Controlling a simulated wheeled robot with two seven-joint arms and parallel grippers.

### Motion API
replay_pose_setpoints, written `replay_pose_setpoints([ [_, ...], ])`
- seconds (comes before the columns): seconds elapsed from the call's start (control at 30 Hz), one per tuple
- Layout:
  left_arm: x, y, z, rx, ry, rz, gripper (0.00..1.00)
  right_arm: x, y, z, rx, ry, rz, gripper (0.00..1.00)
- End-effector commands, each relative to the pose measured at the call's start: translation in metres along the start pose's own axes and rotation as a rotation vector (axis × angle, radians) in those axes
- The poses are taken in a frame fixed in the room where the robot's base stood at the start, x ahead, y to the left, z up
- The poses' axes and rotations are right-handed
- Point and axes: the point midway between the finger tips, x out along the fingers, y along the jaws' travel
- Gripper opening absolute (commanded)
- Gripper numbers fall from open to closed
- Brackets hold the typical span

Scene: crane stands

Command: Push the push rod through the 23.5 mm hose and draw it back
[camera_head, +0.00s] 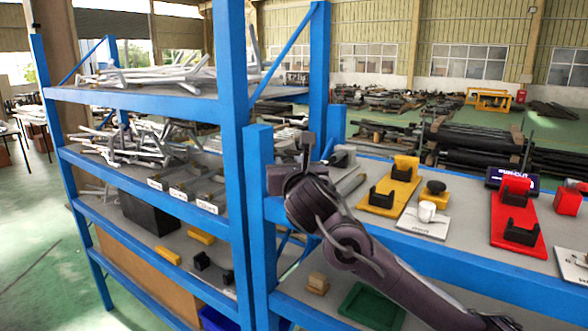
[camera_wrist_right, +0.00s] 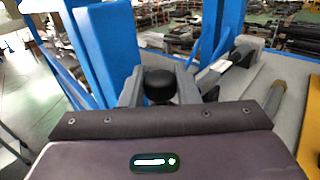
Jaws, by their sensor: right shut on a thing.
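My right gripper (camera_head: 305,160) is at the blue corner post, above the near left end of the right-hand shelf. In the right wrist view its two grey fingers (camera_wrist_right: 159,88) are closed on a black round-ended piece (camera_wrist_right: 159,86), which looks like the push rod's handle end. The rest of that piece is hidden behind the gripper. A grey block (camera_wrist_right: 243,50) with a pale bar (camera_wrist_right: 212,72) lies just beyond the fingers. A grey rod-like piece (camera_wrist_right: 270,105) lies to the right on the shelf. I cannot tell which piece is the 23.5 mm hose. My left gripper is out of view.
Blue posts (camera_head: 260,220) stand close beside the right gripper. The right-hand shelf carries a yellow plate with black cradles (camera_head: 375,208), a grey plate with a white cup (camera_head: 420,228) and a red stand (camera_head: 515,235). Left shelves hold metal pieces (camera_head: 150,140) and labelled trays (camera_head: 190,186).

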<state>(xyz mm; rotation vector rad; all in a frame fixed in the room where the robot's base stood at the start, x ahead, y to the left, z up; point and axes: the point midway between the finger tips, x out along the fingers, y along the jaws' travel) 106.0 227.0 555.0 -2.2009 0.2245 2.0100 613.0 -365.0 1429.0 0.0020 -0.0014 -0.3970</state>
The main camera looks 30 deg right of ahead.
Motion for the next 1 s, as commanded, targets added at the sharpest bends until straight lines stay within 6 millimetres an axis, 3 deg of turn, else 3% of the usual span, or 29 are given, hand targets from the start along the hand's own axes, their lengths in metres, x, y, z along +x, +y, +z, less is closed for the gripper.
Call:
replay_pose_setpoints([
  [0.27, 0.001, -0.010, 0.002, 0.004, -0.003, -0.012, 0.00, -0.002, 0.004, -0.003, -0.006, 0.005, 0.008, 0.00],
  [0.3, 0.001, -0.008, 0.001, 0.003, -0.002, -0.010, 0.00, -0.002, 0.004, -0.003, -0.006, 0.005, 0.007, 0.31],
  [0.43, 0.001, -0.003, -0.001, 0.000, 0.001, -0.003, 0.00, -0.002, 0.004, -0.003, -0.005, 0.004, 0.006, 0.48],
  [0.77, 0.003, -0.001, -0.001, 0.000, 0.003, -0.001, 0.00, -0.004, 0.003, -0.002, -0.003, 0.001, 0.004, 0.49],
  [1.0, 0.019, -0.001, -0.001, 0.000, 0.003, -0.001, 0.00, -0.040, 0.004, -0.004, -0.004, 0.001, 0.007, 0.49],
])
